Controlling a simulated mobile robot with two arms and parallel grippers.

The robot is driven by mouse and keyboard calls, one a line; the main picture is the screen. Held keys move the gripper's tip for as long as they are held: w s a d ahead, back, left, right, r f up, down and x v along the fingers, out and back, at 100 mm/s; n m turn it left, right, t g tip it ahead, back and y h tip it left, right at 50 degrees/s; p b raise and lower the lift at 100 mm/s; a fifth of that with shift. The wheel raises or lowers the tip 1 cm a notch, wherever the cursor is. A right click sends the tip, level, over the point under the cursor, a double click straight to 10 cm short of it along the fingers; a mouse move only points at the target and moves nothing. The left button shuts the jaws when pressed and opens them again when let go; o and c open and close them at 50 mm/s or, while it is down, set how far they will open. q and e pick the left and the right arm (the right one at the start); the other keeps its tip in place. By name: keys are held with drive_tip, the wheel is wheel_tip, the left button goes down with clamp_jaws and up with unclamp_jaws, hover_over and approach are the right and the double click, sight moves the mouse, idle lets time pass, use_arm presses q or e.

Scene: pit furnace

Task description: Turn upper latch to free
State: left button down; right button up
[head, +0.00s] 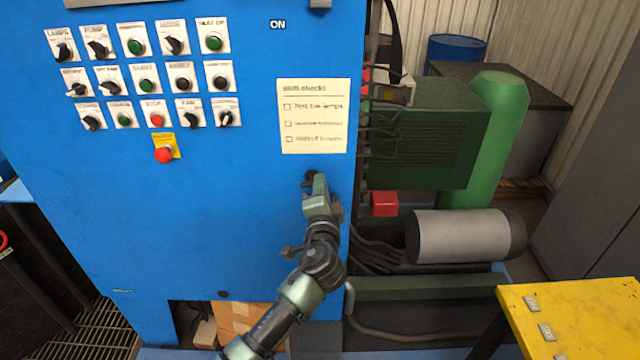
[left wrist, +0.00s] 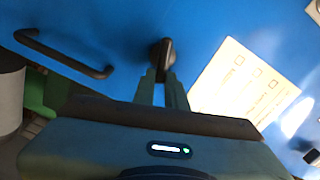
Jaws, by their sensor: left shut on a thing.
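A dark latch (head: 309,178) sits on the blue cabinet door (head: 200,220), below the paper checklist. In the left wrist view the black latch knob (left wrist: 163,52) stands out from the blue panel, between and just beyond my fingertips. My left gripper (head: 314,188) reaches up to it from below and is shut on it; it also shows in the left wrist view (left wrist: 161,82). The gripper hides part of the latch in the head view. My right gripper is not in view.
A black bar handle (left wrist: 62,54) lies beside the latch in the left wrist view. A panel of knobs and buttons (head: 145,85) is at upper left, with a red emergency button (head: 164,155) below. Green machinery (head: 420,135) and a yellow table (head: 580,320) stand at right.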

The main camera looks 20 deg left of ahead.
use_arm(q)
drive_tip(key=shift+f+m+p, duration=0.2)
drive_tip(key=shift+f+m, duration=0.05)
drive_tip(key=shift+m, duration=0.7)
drive_tip(key=shift+f+m+p, duration=0.2)
drive_tip(key=shift+m, duration=0.75)
drive_tip(key=c, duration=1.4)
unclamp_jaws()
drive_tip(key=shift+c, duration=0.2)
drive_tip(key=b+v, duration=0.2)
drive_tip(key=v, duration=0.5)
drive_tip(key=shift+s+d, duration=0.2)
drive_tip(key=shift+s, duration=0.15)
